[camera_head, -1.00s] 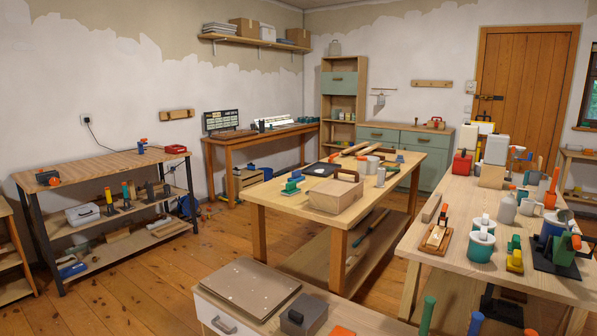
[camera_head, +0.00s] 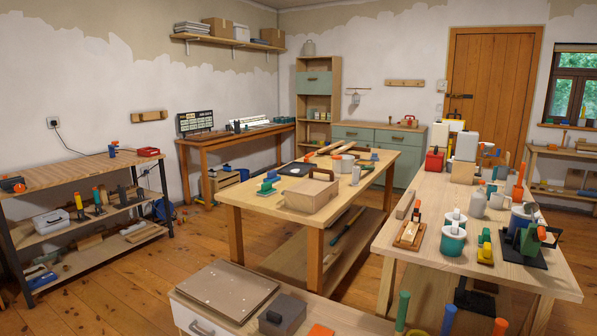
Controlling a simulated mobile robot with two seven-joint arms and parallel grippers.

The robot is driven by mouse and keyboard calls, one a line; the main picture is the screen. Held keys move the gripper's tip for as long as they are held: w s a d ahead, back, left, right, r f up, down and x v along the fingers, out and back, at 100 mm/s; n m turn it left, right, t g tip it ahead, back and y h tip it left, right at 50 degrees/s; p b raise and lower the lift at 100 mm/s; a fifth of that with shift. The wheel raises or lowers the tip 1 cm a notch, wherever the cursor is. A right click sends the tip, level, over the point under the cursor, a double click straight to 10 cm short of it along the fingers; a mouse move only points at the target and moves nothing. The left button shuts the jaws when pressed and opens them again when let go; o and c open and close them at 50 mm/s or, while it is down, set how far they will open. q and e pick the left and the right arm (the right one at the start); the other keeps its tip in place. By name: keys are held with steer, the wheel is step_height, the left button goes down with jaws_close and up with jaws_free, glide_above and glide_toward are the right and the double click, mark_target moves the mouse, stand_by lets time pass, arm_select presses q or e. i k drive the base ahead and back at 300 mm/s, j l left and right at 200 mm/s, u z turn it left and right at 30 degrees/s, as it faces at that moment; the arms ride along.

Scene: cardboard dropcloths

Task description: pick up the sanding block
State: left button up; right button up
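I cannot tell for certain which object is the sanding block. A grey block with a dark part on its side (camera_head: 282,314) sits on the near cabinet, by the bottom edge of the view. A small block with a green top and yellow base (camera_head: 485,249) sits on the right workbench. A wooden piece with an orange part (camera_head: 409,235) lies to its left on the same bench. Small green-topped tools (camera_head: 267,186) lie at the left of the middle table. Neither of my grippers is in view.
The right workbench (camera_head: 400,262) is crowded with teal pots (camera_head: 453,243), bottles and a dark-based clamp-like tool (camera_head: 533,245). The middle table (camera_head: 250,203) carries a wooden box (camera_head: 313,193). A brown board (camera_head: 228,290) covers the near cabinet's left. Open floor (camera_head: 150,275) lies at left.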

mark_target(271, 177)
steer(key=i+j+u, duration=0.25)
steer(key=u, duration=0.15)
steer(key=i+j+u, duration=0.35)
steer(key=i+u, duration=0.6)
steer(key=u, duration=0.2)
steer(key=i+u, duration=0.4)
steer(key=i, duration=0.9)
steer(key=i+z, duration=0.1)
steer(key=i, duration=0.6)
steer(key=i+j+z, duration=0.15)
steer(key=i, duration=0.5)
steer(key=i+z, duration=0.45)
steer(key=i+j+z, duration=0.15)
steer(key=i+z, duration=0.25)
steer(key=i, duration=0.25)
steer(key=i+l+z, duration=0.1)
steer(key=i+z, duration=0.5)
steer(key=z, duration=0.15)
steer(key=i+z, duration=0.75)
steer(key=i, duration=0.2)
steer(key=i+z, duration=0.35)
steer(key=i, duration=0.2)
